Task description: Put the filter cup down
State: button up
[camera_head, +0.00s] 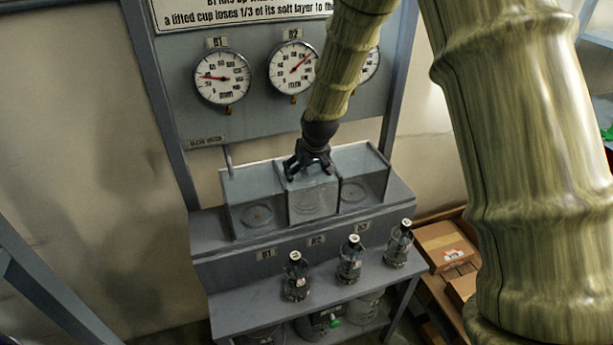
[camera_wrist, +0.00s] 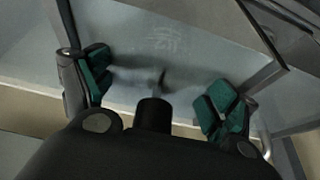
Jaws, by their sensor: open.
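My gripper (camera_head: 310,170) is over the middle one of three clear boxes on the grey bench, pointing down near its top edge. In the wrist view, the green-padded fingers of my gripper (camera_wrist: 160,98) stand wide apart with nothing held between them. The middle clear box (camera_head: 313,207) has a faint round shape inside it. The left clear box (camera_head: 240,218) and the right clear box (camera_head: 375,184) each show a round shape low down. I cannot tell which of these, if any, is the filter cup. The wrist view shows faint pale markings on a grey surface beyond the fingers.
Several round gauges hang on the grey panel behind, including the B1 gauge (camera_head: 222,77) and B2 gauge (camera_head: 293,67). Three dark bottles stand on the lower shelf (camera_head: 235,303), the left bottle (camera_head: 296,280) among them. Cardboard boxes (camera_head: 445,243) sit at the right.

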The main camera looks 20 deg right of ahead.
jog(key=b+v, duration=0.2)
jog(key=v, duration=0.7)
jog(key=shift+s+r, duration=0.2)
jog(key=shift+r, duration=0.15)
dwell(1.3)
